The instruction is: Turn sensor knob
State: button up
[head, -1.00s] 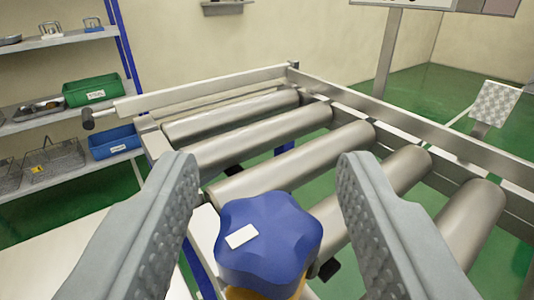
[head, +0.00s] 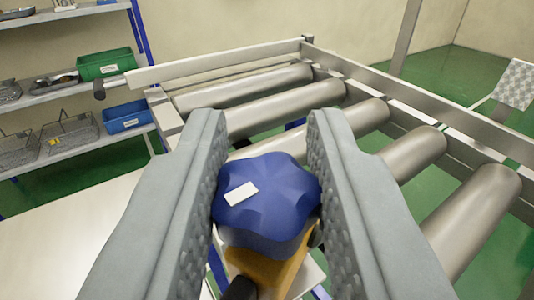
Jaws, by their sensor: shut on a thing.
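The sensor knob (head: 265,200) is a blue, lobed knob with a small white mark on its top. It sits on a yellow-orange sensor body (head: 262,272) in the lower middle of the head view. My gripper (head: 267,150) has its two grey, studded fingers on the left and right sides of the knob, shut on it. The white mark lies left of the knob's centre. The lower part of the sensor body is partly hidden by the knob and fingers.
A roller conveyor (head: 290,95) with metal rails lies just beyond the knob. A shelf at the left holds a green bin (head: 104,66), a blue bin (head: 127,117) and wire baskets (head: 68,137). A pale table surface (head: 70,235) is at the lower left.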

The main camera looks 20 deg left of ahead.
jog(key=shift+d+y, duration=0.1)
jog(key=shift+y, duration=0.2)
jog(key=n+g+y, duration=0.3)
jog(key=n+y, duration=0.1)
jog(key=y, duration=0.1)
jog(key=shift+w+n+y, duration=0.1)
jog(key=shift+n+y, duration=0.2)
jog(key=n+g+y, duration=0.4)
jog(key=g, duration=0.1)
jog(key=shift+f+n+g, duration=0.1)
jog(key=shift+n+g, duration=0.2)
jog(key=shift+g, duration=0.1)
jog(key=n+g+y, duration=0.2)
jog(key=n+g, duration=0.1)
jog(key=g, duration=0.2)
jog(key=shift+n, duration=0.3)
jog(key=shift+n+g, duration=2)
jog(key=shift+g, duration=1.4)
jog(key=o, duration=1)
